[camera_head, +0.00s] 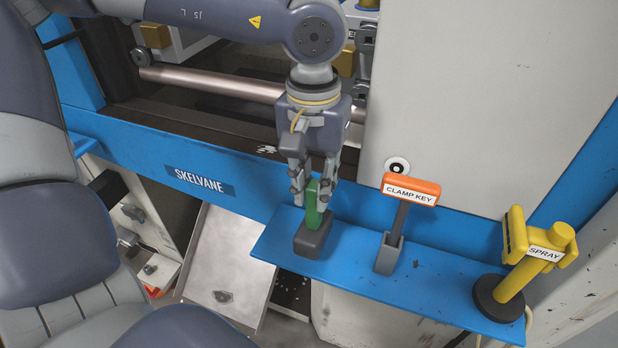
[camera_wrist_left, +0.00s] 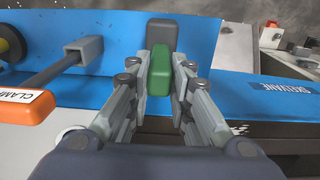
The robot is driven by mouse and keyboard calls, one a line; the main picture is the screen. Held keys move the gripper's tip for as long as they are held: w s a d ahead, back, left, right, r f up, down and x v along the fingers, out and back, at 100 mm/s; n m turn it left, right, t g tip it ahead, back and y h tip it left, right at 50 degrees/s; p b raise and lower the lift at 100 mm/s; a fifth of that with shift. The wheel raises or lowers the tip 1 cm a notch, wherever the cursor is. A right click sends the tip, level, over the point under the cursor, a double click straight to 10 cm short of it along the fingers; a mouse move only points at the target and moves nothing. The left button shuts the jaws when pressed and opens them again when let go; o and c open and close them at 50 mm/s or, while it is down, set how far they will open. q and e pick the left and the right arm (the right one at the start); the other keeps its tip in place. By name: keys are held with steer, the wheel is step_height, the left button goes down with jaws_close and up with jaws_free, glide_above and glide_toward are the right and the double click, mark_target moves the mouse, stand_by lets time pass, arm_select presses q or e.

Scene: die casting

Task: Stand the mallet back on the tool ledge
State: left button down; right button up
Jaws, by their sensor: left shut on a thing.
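The mallet has a green handle (camera_head: 313,207) and a dark grey block head (camera_head: 312,238). It stands upright, head down, at the left end of the blue tool ledge (camera_head: 350,270). The head appears to touch the ledge. My left gripper (camera_head: 314,198) comes from above and is shut on the green handle. In the left wrist view the green handle (camera_wrist_left: 159,72) sits between the fingers of the left gripper (camera_wrist_left: 160,80), with the grey head (camera_wrist_left: 163,35) beyond it over the blue ledge. My right gripper is not in view.
An orange-topped clamp key (camera_head: 411,190) stands in a grey holder (camera_head: 389,254) right of the mallet. A yellow spray tool (camera_head: 535,253) stands on a black round base (camera_head: 498,298) at the ledge's right end. A pale machine panel (camera_head: 480,100) rises behind. A metal chute (camera_head: 225,265) lies below left.

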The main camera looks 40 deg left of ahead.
arm_select(q)
steer(key=shift+w+a, duration=0.6)
steer(key=shift+a, duration=0.1)
steer(key=shift+w+a+f+p, duration=0.15)
steer(key=shift+w+a+p, duration=0.35)
steer(key=shift+a, duration=0.05)
steer(key=shift+f+p, duration=0.45)
steer(key=shift+f, duration=1.3)
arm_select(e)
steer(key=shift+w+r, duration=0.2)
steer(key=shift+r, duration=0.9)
arm_select(q)
steer(key=shift+f, duration=0.15)
steer(key=c, duration=1.4)
jaws_free()
steer(key=shift+c, duration=0.2)
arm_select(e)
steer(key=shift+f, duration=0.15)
